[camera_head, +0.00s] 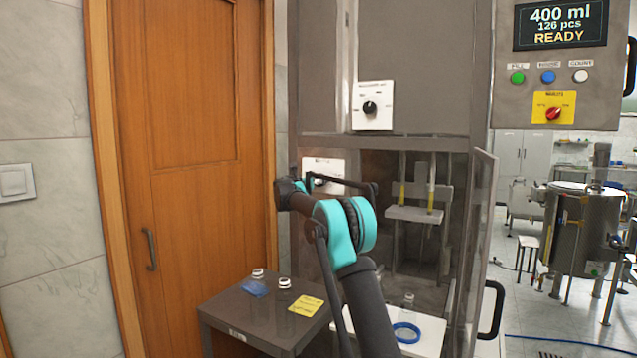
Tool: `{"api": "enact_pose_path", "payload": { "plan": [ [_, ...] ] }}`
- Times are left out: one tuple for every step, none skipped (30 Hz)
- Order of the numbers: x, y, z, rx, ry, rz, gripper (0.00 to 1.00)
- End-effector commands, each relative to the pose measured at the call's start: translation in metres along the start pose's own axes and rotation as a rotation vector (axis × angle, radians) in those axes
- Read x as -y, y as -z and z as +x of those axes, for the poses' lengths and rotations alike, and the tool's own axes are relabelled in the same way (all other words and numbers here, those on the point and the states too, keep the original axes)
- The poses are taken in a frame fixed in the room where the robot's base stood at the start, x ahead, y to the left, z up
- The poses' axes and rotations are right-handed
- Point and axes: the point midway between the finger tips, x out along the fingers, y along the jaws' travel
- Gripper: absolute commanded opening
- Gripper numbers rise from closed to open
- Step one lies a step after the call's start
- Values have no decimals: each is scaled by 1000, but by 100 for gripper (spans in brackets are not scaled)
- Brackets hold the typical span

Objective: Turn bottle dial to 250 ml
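The lower dial plate (325,163) is white and sits on the grey machine front. My gripper (316,181) is in front of it and hides most of its knob; I cannot tell whether they touch or whether the fingers are open. The upper dial plate (373,118) is white with a black knob (370,108) and is clear of my gripper. Both dial labels are too small to read surely, so I cannot tell by label which is the bottle dial. The display (560,24) reads 400 ml, 126 pcs, READY.
A grey side table (232,312) holds small white caps and a yellow card (306,306). An open machine door (480,225) with a black handle stands right of my arm.

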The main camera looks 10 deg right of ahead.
Motion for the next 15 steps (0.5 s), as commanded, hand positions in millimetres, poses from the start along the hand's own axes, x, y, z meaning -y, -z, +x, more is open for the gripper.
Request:
{"api": "enact_pose_path", "payload": {
  "plan": [
    [0,0,3,0,0,0,70],
    [0,0,4,0,0,0,70],
    [0,0,5,0,0,0,70],
    [0,0,5,0,0,0,70],
    [0,0,5,0,0,0,70],
    [0,0,6,0,0,0,70],
    [0,0,6,0,0,0,70],
    [0,0,6,0,0,0,70],
    [0,0,5,0,0,0,70],
    [0,0,5,0,0,0,70],
    [0,0,5,0,0,0,70],
    [0,0,5,0,0,0,65],
    [0,0,5,0,0,0,61],
    [0,0,5,0,0,0,57],
    [0,0,5,0,0,0,52]
  ]
}}
